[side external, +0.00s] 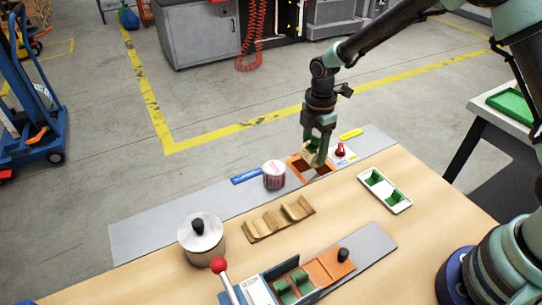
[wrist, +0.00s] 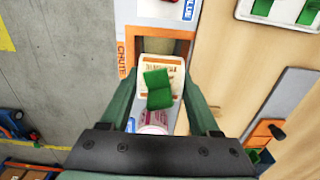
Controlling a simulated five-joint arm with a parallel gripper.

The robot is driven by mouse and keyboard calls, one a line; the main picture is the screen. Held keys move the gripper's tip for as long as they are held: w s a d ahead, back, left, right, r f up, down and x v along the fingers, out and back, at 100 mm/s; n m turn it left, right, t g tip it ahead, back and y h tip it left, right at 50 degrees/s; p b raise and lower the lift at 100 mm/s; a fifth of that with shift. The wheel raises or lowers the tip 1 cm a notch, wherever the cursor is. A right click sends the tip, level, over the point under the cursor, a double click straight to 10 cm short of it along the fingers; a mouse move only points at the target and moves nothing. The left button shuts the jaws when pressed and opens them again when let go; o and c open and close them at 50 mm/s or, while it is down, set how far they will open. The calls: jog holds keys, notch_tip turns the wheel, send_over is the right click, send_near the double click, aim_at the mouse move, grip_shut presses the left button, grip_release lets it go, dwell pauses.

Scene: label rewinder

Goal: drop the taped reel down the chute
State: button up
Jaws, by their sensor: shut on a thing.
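My gripper (side external: 318,158) points down over the orange-framed chute (side external: 297,163) on the far grey strip. It is shut on a cream reel (side external: 309,150) with a green patch of tape. In the wrist view, the reel (wrist: 146,66) sits between the two green fingers of my gripper (wrist: 158,90), its printed face and green tape (wrist: 158,98) showing. The chute's orange rim (wrist: 181,34), with its lettered side, shows around and behind the reel. How far the reel is above or inside the opening cannot be told.
A pink-and-white roll (side external: 274,176) stands just left of the chute. A white tray (side external: 398,207) with green pieces, a wooden cradle (side external: 278,220) and a lidded metal pot (side external: 201,238) stand nearer.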

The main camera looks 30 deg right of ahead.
jog(key=o, duration=1)
notch_tip(320, 180, up, 12)
jog(key=shift+f, duration=0.2)
jog(key=shift+r, duration=0.3)
